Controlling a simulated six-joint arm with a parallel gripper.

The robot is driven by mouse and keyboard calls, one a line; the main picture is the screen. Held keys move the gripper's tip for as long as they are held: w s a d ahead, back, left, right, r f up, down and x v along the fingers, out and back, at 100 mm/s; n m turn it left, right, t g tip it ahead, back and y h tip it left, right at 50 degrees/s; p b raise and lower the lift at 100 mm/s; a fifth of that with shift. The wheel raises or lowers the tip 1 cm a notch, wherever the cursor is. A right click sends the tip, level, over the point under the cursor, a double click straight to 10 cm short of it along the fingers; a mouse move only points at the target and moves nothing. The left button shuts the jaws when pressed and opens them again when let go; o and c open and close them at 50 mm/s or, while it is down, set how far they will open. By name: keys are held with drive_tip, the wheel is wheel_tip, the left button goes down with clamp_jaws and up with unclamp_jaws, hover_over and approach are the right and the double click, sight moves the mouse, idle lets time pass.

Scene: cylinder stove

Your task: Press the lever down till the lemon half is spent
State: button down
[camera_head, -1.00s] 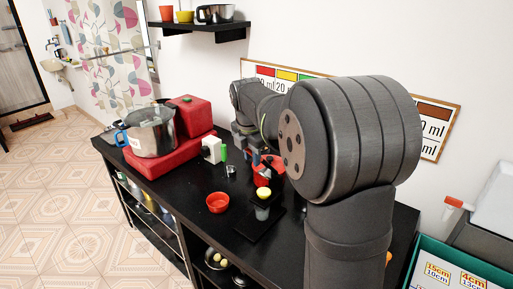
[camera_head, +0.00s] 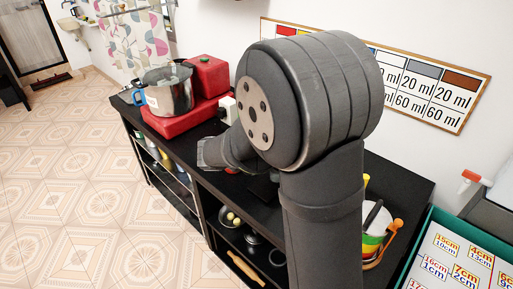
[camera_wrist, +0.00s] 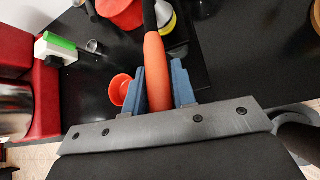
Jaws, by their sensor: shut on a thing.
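In the wrist view the lever's orange handle (camera_wrist: 156,72) lies between the blue fingers of my gripper (camera_wrist: 158,88), which is shut on it. The handle joins a black bar at the top of the picture. Beside this bar, at the top edge, a yellow round thing (camera_wrist: 166,18), likely the lemon half, is partly hidden and cut off. I cannot tell how far it is pressed. In the head view my own arm hides the lever, the lemon and my fingers.
A small red bowl (camera_wrist: 120,88) stands left of my fingers on the black table. A white and green object (camera_wrist: 56,46) and a small metal cup (camera_wrist: 92,46) are further left. A steel pot (camera_head: 168,90) stands on a red stove (camera_head: 185,118).

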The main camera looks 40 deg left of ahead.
drive_tip(key=shift+f+t, duration=0.6)
drive_tip(key=shift+f, duration=0.55)
drive_tip(key=c, duration=1.2)
unclamp_jaws()
drive_tip(key=shift+s+r, duration=0.1)
drive_tip(key=shift+s, duration=0.05)
drive_tip(key=v, duration=1.7)
drive_tip(key=shift+d, duration=0.1)
drive_tip(key=x, duration=1.7)
